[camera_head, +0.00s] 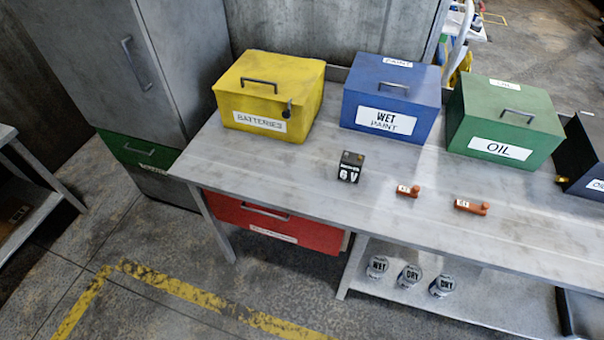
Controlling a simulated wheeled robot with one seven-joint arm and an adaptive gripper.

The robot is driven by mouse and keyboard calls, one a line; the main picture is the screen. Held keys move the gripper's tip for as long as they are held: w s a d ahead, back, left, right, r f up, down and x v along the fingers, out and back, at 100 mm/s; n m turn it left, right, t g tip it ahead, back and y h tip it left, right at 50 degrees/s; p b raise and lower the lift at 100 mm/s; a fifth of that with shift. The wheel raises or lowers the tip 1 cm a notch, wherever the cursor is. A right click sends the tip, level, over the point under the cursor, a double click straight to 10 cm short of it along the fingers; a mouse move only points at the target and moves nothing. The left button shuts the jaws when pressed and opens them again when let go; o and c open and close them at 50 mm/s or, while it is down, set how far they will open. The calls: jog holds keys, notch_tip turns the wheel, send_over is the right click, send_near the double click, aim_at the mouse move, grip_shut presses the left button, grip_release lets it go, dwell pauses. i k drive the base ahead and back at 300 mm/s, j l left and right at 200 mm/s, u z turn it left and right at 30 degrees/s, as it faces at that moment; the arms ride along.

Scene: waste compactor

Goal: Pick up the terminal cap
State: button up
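Two small orange-red pieces with white labels lie on the grey metal workbench (290,180), right of its middle. They look like terminal caps, but their labels are too small to read. The left orange piece (409,191) is the shorter one. The right orange piece (471,207) is longer and lies closer to the front edge. A small black 6 V battery (350,166) stands upright to their left, apart from them. My gripper is not in view.
Behind these stand a yellow BATTERIES box (262,100), a blue WET PAINT box (390,95), a green OIL box (505,120) and a dark box (590,155). A red drawer (275,222) hangs below. Several labelled cans (410,274) stand on the lower shelf. Floor in front is clear.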

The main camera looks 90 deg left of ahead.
aim_at(413, 193)
jog(key=u, duration=2.75)
